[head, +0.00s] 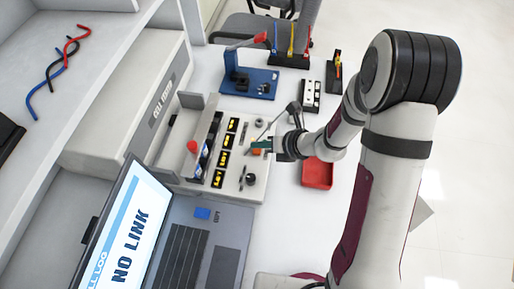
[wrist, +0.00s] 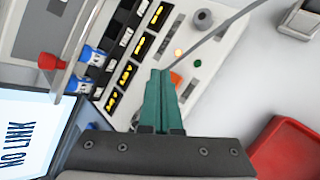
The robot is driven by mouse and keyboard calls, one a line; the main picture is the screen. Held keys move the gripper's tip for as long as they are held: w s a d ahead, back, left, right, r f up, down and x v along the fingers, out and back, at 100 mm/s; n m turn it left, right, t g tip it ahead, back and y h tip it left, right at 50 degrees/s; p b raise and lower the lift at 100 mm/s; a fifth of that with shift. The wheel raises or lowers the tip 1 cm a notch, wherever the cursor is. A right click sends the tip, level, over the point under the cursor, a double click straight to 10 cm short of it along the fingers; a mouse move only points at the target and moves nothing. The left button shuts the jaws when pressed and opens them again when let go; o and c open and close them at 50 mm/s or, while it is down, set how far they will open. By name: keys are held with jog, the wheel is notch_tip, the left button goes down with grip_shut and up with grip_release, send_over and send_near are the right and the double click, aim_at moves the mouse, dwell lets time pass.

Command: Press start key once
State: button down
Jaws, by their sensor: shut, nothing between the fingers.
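The cell tester's pale key panel (head: 235,187) lies on the bench, left of the arm. In the wrist view the panel (wrist: 222,52) carries a small round green button (wrist: 197,63), a glowing yellowish lamp (wrist: 178,52) and an orange key (wrist: 177,78). I cannot read a label that says which is the start key. My gripper (head: 256,145) is over the panel, its green fingers (wrist: 161,74) together and empty. The fingertips partly hide the orange key; whether they touch the panel is not clear.
A grey knob (wrist: 203,18) and a thin grey rod or cable are close to the fingers. A red tray (head: 317,174) lies right of the panel. An open laptop (head: 190,240) reads "NO LINK". A blue fixture (head: 250,82) stands behind. Yellow-lettered displays (head: 223,158) line the panel.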

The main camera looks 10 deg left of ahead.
aim_at(260, 153)
jog(key=shift+r, duration=2.55)
jog(key=shift+r, duration=0.15)
jog(key=s+r+n+g, duration=0.2)
jog(key=s+r+n, duration=0.45)
jog(key=n, duration=0.25)
jog(key=s+d+r+n+g+h, duration=0.1)
jog(key=s+d+r+n+h, duration=0.1)
jog(key=s+d+n, duration=0.4)
jog(key=s+d+r+n+g+h, duration=0.1)
jog(key=s+d+r+n+h, duration=0.1)
jog(key=s+d+n+h, duration=0.2)
jog(key=s+d+n, duration=0.3)
jog(key=s+n, duration=0.4)
jog(key=shift+s+r+h, duration=0.2)
jog(key=shift+h, duration=0.1)
